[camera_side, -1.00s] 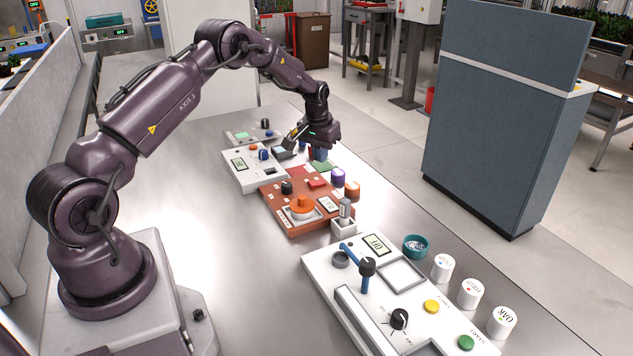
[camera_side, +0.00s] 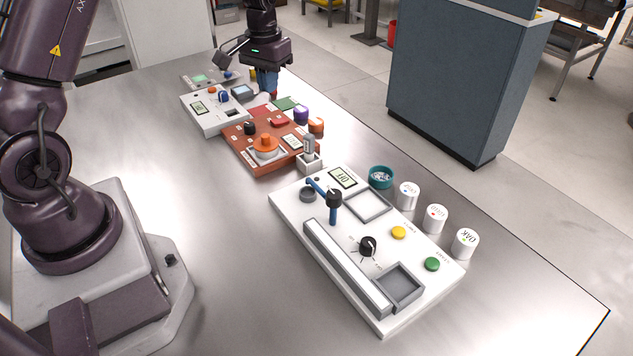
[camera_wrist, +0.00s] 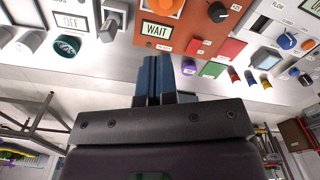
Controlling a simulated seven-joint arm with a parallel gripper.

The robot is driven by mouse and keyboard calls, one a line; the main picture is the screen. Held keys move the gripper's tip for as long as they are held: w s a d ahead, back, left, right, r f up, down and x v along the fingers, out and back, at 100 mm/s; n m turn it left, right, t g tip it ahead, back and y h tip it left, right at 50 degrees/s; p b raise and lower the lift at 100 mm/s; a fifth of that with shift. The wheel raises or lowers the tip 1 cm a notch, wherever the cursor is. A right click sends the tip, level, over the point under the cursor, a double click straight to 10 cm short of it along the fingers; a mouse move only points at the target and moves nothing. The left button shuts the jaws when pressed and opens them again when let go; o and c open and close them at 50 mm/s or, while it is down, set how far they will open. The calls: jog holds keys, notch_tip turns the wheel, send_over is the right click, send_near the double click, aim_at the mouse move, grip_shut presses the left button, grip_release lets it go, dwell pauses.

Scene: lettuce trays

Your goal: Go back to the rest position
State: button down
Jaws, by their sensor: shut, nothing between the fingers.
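My gripper (camera_side: 267,84) has dark housing and blue fingers pointing down. In the side view it is at the far part of the table, close behind the green pad (camera_side: 288,103). In the wrist view the blue fingers (camera_wrist: 153,75) are together with nothing between them. The gap between fingertips and table is hard to judge. No mark for a rest position shows.
The orange-brown panel (camera_side: 234,146), with its WAIT display, stands mid-table. The white panel (camera_side: 330,268) with a blue lever (camera_side: 333,212) is nearer, beside labelled white cups (camera_side: 435,220). Another white panel (camera_side: 200,121) stands farther left. The near-left tabletop is clear.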

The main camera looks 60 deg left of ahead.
jog(key=s+d+r+m+t, duration=0.5)
jog(key=s+d+r, duration=1.2)
jog(key=s, duration=0.3)
jog(key=shift+s+d, duration=0.35)
jog(key=shift+d, duration=0.5)
jog(key=shift+r, duration=0.1)
